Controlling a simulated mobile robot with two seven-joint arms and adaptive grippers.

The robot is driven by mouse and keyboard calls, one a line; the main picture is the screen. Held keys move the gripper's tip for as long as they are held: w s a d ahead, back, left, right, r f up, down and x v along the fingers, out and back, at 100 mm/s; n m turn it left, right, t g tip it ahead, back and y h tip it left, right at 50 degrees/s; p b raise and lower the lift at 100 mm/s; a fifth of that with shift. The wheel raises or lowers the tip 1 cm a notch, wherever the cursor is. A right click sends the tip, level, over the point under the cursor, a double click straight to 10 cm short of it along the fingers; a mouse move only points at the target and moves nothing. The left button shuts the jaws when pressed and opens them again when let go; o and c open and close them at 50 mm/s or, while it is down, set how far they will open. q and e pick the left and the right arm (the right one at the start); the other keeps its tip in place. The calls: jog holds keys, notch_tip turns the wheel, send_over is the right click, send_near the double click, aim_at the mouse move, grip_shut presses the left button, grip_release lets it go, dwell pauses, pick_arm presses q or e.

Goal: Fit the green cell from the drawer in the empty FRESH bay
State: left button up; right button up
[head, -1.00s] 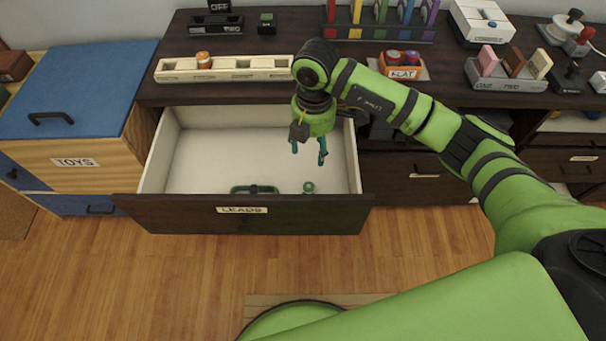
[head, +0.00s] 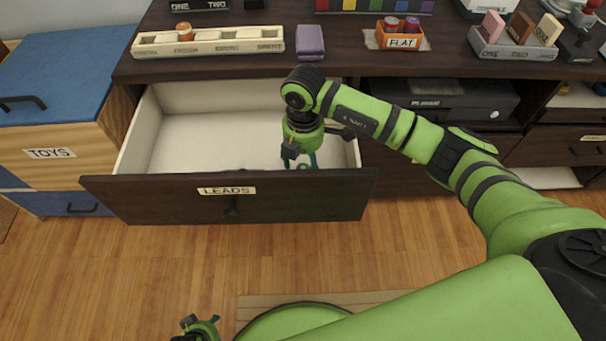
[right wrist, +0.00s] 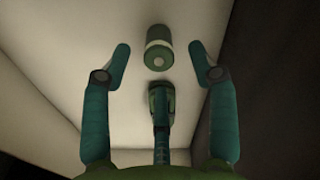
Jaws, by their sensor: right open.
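The green cell (right wrist: 157,40) lies on the pale drawer floor in the right wrist view, centred between the spread fingertips. My right gripper (head: 301,160) is open and reaches down into the right part of the open LEADS drawer (head: 140,189). In the head view the gripper and the drawer front mostly hide the cell. The white bay tray (head: 208,48) stands on the cabinet top, with FRESH and SPENT labels. An orange-topped cell (head: 184,32) stands in its second bay from the left. My left gripper (head: 200,325) shows at the bottom edge; its fingers are unclear.
A purple block (head: 310,41) stands right of the tray. The orange FLAT box (head: 402,43) is further right. The blue-lidded TOYS chest (head: 60,80) stands left. The drawer's left part is clear.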

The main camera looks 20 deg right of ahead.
jog(key=shift+f, duration=1.4)
jog(key=shift+a, duration=0.1)
grip_shut()
